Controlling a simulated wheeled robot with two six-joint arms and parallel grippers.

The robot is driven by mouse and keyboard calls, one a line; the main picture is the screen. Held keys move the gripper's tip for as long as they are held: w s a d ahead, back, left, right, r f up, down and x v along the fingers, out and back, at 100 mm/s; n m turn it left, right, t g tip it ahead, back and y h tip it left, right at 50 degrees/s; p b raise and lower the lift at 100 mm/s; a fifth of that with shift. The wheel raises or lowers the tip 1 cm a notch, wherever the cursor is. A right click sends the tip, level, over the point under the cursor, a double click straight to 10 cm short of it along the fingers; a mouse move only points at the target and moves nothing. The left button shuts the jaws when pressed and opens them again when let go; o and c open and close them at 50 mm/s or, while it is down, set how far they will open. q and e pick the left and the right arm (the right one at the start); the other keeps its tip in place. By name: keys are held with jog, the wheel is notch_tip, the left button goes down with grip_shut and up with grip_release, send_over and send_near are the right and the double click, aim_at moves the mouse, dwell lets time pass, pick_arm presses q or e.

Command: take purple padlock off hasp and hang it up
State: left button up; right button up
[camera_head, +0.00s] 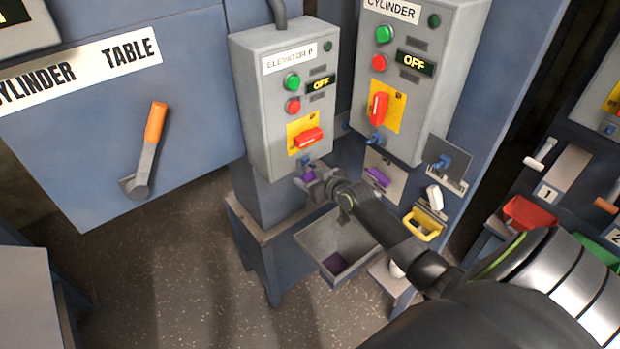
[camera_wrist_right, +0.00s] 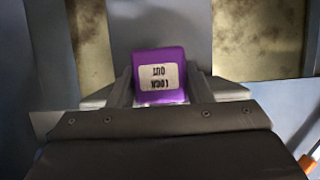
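The purple padlock (camera_wrist_right: 160,73) with a white label sits between the fingers of my right gripper (camera_wrist_right: 160,88) in the wrist view, and both fingers lie against its sides. In the head view my right gripper (camera_head: 315,184) is just below the elevator control box (camera_head: 283,95), at the hasp (camera_head: 305,160) under its red switch. Only a little of the padlock's purple shows there. The shackle is hidden, so I cannot tell whether it is still through the hasp. My left gripper is not in view.
Right of the gripper is a plate with another purple item (camera_head: 378,177), below the cylinder control box (camera_head: 418,75). An open grey bin (camera_head: 335,268) with something purple inside is below my arm. A yellow-handled item (camera_head: 424,224) hangs at right. An orange-handled lever (camera_head: 150,140) is at left.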

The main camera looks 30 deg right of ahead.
jog(key=c, duration=0.5)
jog(key=shift+r, duration=0.1)
jog(key=shift+c, duration=0.2)
jog(key=shift+r, duration=0.45)
jog(key=shift+s+r, duration=0.15)
jog(key=shift+s, duration=0.15)
jog(key=s+d+b, duration=0.1)
jog(key=s+b, duration=0.1)
jog(key=s, duration=1.5)
jog(key=s+a+r+n+y, duration=0.1)
jog(key=a+r+n+y, duration=0.1)
jog(key=a+r, duration=0.4)
jog(key=s+a+r+n+g+y, duration=0.1)
jog(key=a+r+n+y, duration=0.2)
jog(key=a+r, duration=0.4)
jog(key=a, duration=0.6)
jog(key=shift+s+a+r+g, duration=0.15)
jog(key=shift+r+g, duration=0.15)
